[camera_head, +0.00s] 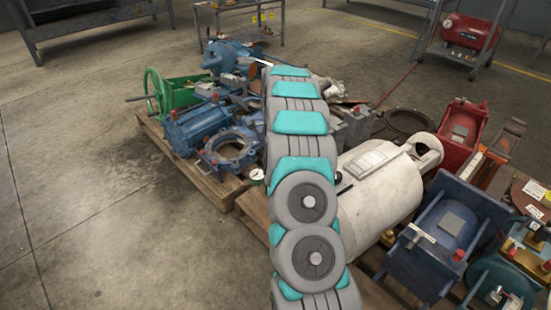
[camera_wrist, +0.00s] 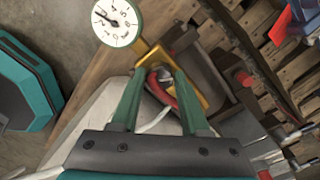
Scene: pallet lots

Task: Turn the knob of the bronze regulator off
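The bronze regulator (camera_wrist: 189,84) shows in the wrist view as a gold-coloured body just beyond my fingers. Its round white gauge (camera_wrist: 117,22) stands out at the upper left, with a dark needle. A curved red part (camera_wrist: 161,90) shows between my fingers; I cannot tell whether it is the knob. My gripper (camera_wrist: 159,74) has its two green fingers apart, around this spot, with no clear grip on anything. In the head view a small white gauge (camera_head: 257,175) shows just left of my arm, which hides my gripper and the regulator's body.
Pallets (camera_head: 205,181) hold crowded machine parts. A blue motor (camera_head: 195,128) and a green handwheel frame (camera_head: 176,92) lie left of my arm. A large white cylinder (camera_head: 382,193) and a blue block (camera_head: 447,232) lie right. The concrete floor (camera_head: 90,180) at left is clear.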

